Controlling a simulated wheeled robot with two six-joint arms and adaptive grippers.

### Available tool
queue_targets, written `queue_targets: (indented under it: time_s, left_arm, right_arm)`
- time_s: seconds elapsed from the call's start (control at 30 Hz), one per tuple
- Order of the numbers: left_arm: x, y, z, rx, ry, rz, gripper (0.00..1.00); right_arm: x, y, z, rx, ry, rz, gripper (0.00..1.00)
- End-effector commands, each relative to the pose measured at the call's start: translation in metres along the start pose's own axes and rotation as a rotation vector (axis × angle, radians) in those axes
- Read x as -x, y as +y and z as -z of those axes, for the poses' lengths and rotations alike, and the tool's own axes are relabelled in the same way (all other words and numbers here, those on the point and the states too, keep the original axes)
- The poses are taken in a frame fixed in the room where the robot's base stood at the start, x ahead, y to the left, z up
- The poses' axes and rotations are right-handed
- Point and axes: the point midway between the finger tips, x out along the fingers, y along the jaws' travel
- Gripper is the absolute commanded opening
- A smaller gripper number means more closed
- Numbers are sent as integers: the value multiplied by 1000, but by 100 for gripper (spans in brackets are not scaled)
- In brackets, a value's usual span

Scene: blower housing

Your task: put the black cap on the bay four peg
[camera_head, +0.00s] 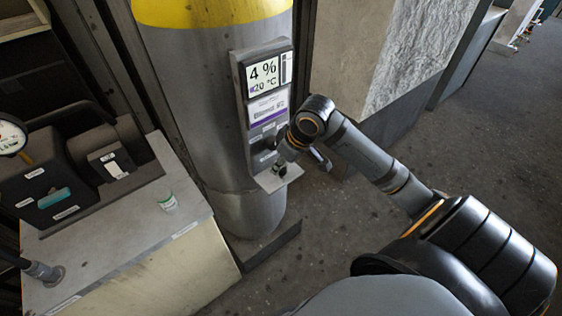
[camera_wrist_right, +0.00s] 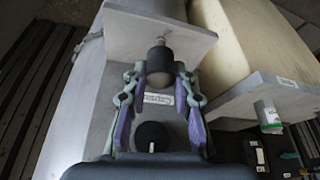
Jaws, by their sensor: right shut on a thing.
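My right gripper (camera_head: 282,161) is at the small light shelf (camera_head: 272,181) on the front of the grey cylinder. In the right wrist view, its purple and green fingers (camera_wrist_right: 160,82) are shut on the black cap (camera_wrist_right: 159,58), which has a paler brownish end toward the camera. A short silver peg (camera_wrist_right: 160,41) shows between the cap and the pale shelf plate (camera_wrist_right: 145,22). The cap is in line with the peg, but I cannot tell whether it is seated on it. The bay number cannot be read. My left gripper is not in view.
The grey cylinder (camera_head: 185,120) carries a display panel (camera_head: 266,95). A black knob (camera_wrist_right: 151,137) and a label (camera_wrist_right: 158,99) show between my fingers. A bench (camera_head: 120,225) at left holds a small green and white container (camera_head: 167,202) and a black device (camera_head: 50,180). Floor is open at right.

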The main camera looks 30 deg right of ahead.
Motion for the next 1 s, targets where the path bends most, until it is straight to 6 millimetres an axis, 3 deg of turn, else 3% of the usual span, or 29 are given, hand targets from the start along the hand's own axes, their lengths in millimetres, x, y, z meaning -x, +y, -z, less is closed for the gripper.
queue_targets:
  time_s: [0.83,0.87,1.0]
  left_arm:
    - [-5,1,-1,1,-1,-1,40]
    - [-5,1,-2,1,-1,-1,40]
    - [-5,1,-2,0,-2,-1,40]
  right_arm:
    - [-20,0,-8,-1,0,0,5]
    - [-20,0,-8,-1,0,-1,28]
    - [-19,0,-8,0,1,-1,47]
